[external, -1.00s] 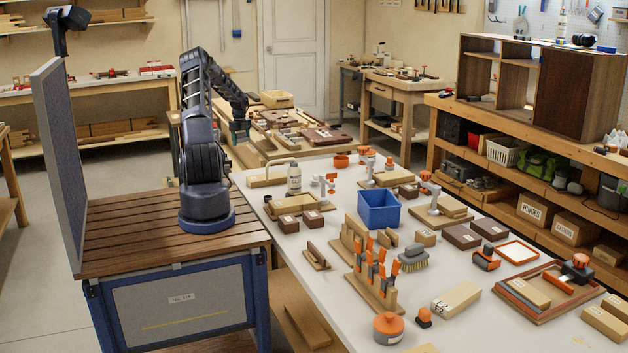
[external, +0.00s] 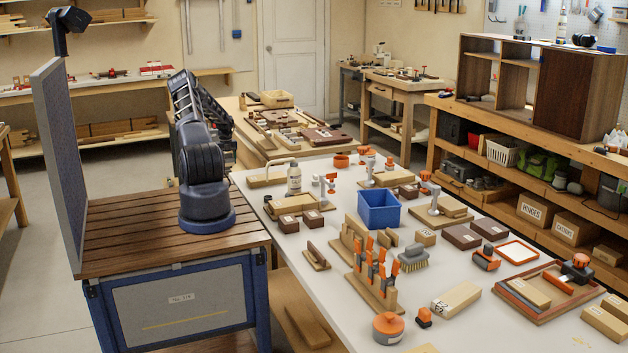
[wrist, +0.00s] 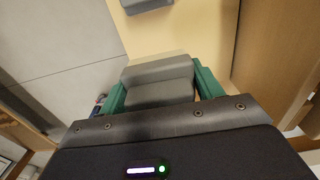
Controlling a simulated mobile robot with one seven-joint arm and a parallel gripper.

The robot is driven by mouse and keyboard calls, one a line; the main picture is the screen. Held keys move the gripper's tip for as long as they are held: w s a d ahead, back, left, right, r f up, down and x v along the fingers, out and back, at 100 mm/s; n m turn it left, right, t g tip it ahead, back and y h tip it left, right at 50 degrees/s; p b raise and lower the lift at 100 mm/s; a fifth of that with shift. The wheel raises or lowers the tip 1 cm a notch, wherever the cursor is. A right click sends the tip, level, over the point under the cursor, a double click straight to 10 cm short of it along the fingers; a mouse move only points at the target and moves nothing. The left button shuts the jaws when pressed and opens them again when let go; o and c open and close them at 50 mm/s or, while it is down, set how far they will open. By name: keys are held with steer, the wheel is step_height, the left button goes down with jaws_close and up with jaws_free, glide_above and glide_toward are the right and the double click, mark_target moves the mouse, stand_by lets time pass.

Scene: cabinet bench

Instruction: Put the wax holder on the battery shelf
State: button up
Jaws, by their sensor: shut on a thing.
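My gripper (wrist: 161,82) shows in the wrist view, its two green fingers on either side of a stepped grey block (wrist: 158,93). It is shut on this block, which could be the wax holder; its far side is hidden. In the external view my arm folds back away from the camera and hides the gripper and the held block. I cannot tell which surface is the battery shelf.
A white bench (external: 340,250) crowded with clamps, wood pieces and a blue bin (external: 379,209) stands to the right of my base. An open wooden cabinet (external: 536,85) stands at the right. In the wrist view, another grey thing (wrist: 146,4) lies ahead at the top edge.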

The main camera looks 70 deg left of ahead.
steer(key=shift+f, duration=4.6)
steer(key=shift+f, duration=0.15)
steer(key=o, duration=1.1)
step_height(320, 180, up, 12)
steer(key=shift+f, duration=0.15)
steer(key=shift+r, duration=0.25)
